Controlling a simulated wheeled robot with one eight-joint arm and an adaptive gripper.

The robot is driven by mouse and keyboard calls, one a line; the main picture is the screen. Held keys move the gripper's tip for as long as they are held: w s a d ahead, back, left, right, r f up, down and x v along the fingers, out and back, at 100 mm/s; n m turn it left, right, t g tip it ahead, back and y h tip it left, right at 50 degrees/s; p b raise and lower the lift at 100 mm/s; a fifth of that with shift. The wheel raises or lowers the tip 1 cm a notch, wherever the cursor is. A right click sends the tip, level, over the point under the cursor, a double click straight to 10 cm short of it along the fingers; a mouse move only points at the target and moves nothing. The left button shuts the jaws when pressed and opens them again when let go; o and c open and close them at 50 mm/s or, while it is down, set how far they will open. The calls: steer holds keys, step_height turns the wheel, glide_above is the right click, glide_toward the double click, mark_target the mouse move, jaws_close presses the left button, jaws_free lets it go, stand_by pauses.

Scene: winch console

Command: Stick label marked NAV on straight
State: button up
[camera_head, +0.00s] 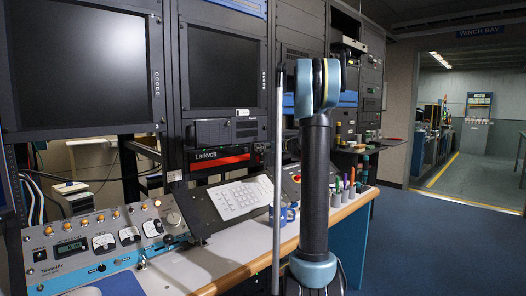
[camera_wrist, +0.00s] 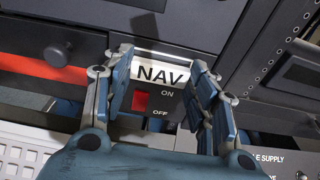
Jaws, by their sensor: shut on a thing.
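The white label with black NAV lettering (camera_wrist: 162,73) is between the fingertips of my gripper (camera_wrist: 159,62) in the wrist view. The fingers are shut on its two ends. It lies over a dark panel, just above a red rocker switch (camera_wrist: 140,101) marked ON and OFF. The label and the panel print both look tilted slightly clockwise in this view. I cannot tell whether the label touches the panel. In the head view my arm stands in front of the console, and neither my gripper nor the label can be made out.
A panel with a red stripe (camera_head: 219,161) is left of my arm, above a white keypad (camera_head: 241,197). A blue mug (camera_head: 284,214) and several pens (camera_head: 344,187) stand on the desk (camera_head: 205,266). Dark monitors (camera_head: 76,70) rise at left. Open floor (camera_head: 438,240) lies at right.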

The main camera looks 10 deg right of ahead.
steer(key=shift+w+a, duration=0.2)
steer(key=shift+w, duration=0.1)
stand_by(0.5)
steer(key=o, duration=0.9)
steer(key=shift+o, duration=0.2)
steer(key=f+v, duration=0.1)
steer(key=v, duration=0.6)
stand_by(0.4)
